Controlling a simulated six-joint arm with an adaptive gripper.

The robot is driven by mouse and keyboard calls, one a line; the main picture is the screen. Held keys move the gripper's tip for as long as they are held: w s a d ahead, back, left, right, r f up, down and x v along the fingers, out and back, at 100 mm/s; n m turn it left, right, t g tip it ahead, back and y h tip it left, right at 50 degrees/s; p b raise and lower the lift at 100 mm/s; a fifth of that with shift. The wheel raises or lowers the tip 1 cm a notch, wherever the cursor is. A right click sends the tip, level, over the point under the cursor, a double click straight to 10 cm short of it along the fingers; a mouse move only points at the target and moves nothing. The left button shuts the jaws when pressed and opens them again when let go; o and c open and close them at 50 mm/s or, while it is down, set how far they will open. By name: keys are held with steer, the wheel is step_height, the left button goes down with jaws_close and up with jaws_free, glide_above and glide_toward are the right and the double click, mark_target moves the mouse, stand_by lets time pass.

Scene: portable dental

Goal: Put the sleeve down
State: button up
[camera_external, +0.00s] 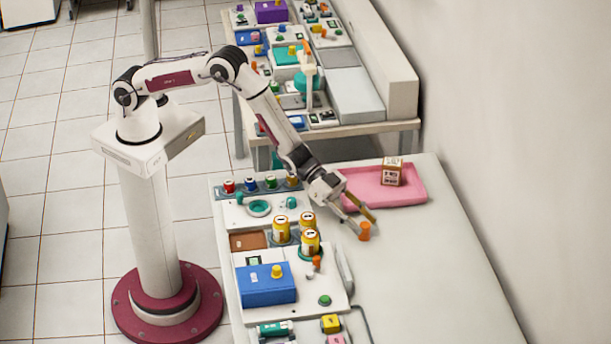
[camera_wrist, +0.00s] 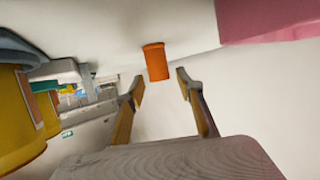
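The sleeve looks to be a small orange cylinder (camera_external: 364,231) standing upright on the bare white table, right of the panel. In the wrist view the orange sleeve (camera_wrist: 156,61) shows just beyond and between my two fingertips, with a gap on each side. My gripper (camera_external: 365,224) reaches down at a slant close to the sleeve. Its fingers are spread and hold nothing, as the wrist view of my gripper (camera_wrist: 160,84) also shows. I cannot tell exactly how far the fingertips are from the sleeve.
A pink tray (camera_external: 415,196) with a brown-and-white box (camera_external: 392,172) stands behind the gripper. Several yellow cans (camera_external: 281,230) and a blue box (camera_external: 267,284) sit on the panel to the left. The table in front and to the right is clear.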

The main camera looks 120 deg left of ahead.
steer(key=shift+v, duration=5.15)
steer(key=shift+a, duration=0.1)
steer(key=s+d+r+n+g+y, duration=0.1)
steer(key=s+r+g+y, duration=0.25)
steer(key=s+r, duration=1.5)
steer(key=s+d+r+g, duration=0.1)
steer(key=s+d+g, duration=0.1)
steer(key=s, duration=1.3)
steer(key=s+d+r+g+h, duration=0.1)
steer(key=s+d, duration=0.4)
steer(key=s, duration=1.1)
steer(key=shift+s+r+n+g, duration=0.15)
steer(key=shift+r+n+g, duration=0.25)
steer(key=shift+r+g, duration=0.4)
steer(key=shift+f, duration=0.1)
